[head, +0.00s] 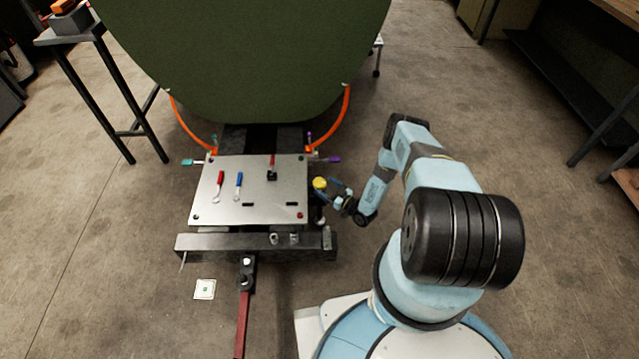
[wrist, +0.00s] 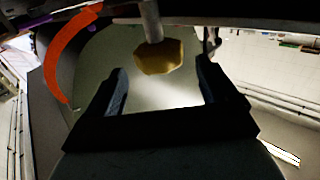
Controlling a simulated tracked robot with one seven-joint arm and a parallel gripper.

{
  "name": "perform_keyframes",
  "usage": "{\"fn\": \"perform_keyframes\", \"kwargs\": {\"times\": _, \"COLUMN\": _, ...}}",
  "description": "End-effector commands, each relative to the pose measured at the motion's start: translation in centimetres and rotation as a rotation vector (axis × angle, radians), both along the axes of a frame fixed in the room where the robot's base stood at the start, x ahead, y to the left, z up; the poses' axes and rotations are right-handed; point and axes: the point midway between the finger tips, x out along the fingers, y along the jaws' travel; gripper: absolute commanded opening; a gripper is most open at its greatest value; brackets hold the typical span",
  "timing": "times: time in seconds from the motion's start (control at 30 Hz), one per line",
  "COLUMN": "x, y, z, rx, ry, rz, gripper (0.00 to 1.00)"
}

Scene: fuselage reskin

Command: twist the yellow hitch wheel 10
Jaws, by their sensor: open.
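The yellow hitch wheel (head: 320,183) sits at the right edge of the metal plate, on the cart under the green fuselage. In the wrist view the wheel (wrist: 159,57) is a faceted yellow knob on a grey shaft. My gripper (head: 331,190) is at the right of the wheel in the head view. In the wrist view my gripper (wrist: 162,82) is open, with one dark finger on each side. The wheel is between the fingers' lines, near their tips, with a visible gap to each finger. The wheel's far side is hidden.
The metal plate (head: 245,208) carries red and blue handled levers. A purple handle (head: 334,159) sticks out just above the wheel. Orange curved bars (head: 344,112) flank the green fuselage (head: 245,60). A red tow bar (head: 242,320) runs forward. Floor right of my arm is clear.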

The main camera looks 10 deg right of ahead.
Motion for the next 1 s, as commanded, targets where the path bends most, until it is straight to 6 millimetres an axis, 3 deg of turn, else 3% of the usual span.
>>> {"fn": "perform_keyframes", "kwargs": {"times": 0.2, "x": -3.3, "y": -2.6, "z": -0.1, "rx": 0.0, "ry": 0.001, "rz": -0.002, "gripper": 0.86}}
{"fn": "perform_keyframes", "kwargs": {"times": 0.4, "x": -5.2, "y": -4.0, "z": -0.1, "rx": -0.001, "ry": 0.001, "rz": 0.0, "gripper": 0.86}}
{"fn": "perform_keyframes", "kwargs": {"times": 1.0, "x": -5.9, "y": -4.4, "z": -0.1, "rx": 0.0, "ry": 0.0, "rz": 0.0, "gripper": 0.86}}
